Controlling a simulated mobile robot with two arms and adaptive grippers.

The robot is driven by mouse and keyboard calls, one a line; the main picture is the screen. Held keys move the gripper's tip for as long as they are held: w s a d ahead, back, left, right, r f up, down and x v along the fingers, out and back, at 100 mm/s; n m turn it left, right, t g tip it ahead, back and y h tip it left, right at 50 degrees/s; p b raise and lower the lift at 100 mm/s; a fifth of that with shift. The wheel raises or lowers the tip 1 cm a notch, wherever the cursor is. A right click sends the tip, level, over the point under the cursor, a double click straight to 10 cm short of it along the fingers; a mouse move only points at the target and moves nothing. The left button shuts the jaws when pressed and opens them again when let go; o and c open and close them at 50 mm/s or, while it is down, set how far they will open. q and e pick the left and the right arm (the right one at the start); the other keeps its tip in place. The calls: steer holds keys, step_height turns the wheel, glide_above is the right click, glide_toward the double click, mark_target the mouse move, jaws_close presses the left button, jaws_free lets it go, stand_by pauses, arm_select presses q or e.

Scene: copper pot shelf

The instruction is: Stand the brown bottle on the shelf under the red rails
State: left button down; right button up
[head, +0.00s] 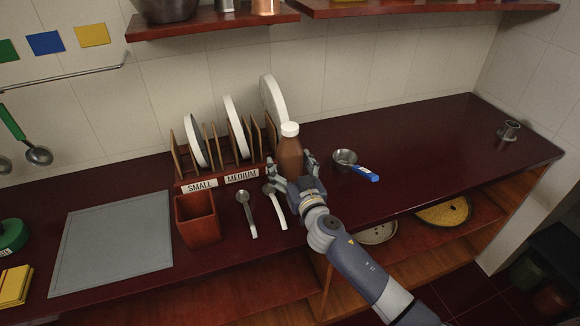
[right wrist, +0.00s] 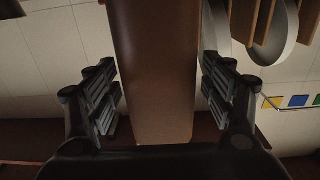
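The brown bottle (head: 290,157) with a white cap is upright at the middle of the dark red counter, just right of the plate rack. My right gripper (head: 292,172) reaches it from the front, with one finger on each side of its body. In the right wrist view the bottle (right wrist: 155,70) fills the space between the fingers of my right gripper (right wrist: 160,97), with narrow gaps seeming to show beside it. The bottle's base is hidden behind the gripper. Two wall shelves (head: 215,20) (head: 420,7) show at the top edge; I cannot make out red rails. My left gripper is out of view.
The plate rack (head: 218,177) with white plates stands close left of the bottle. A red-brown box (head: 197,219) and spoons (head: 247,212) lie left of my gripper. The counter's right part is mostly clear.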

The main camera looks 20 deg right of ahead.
steer(key=c, duration=1.2)
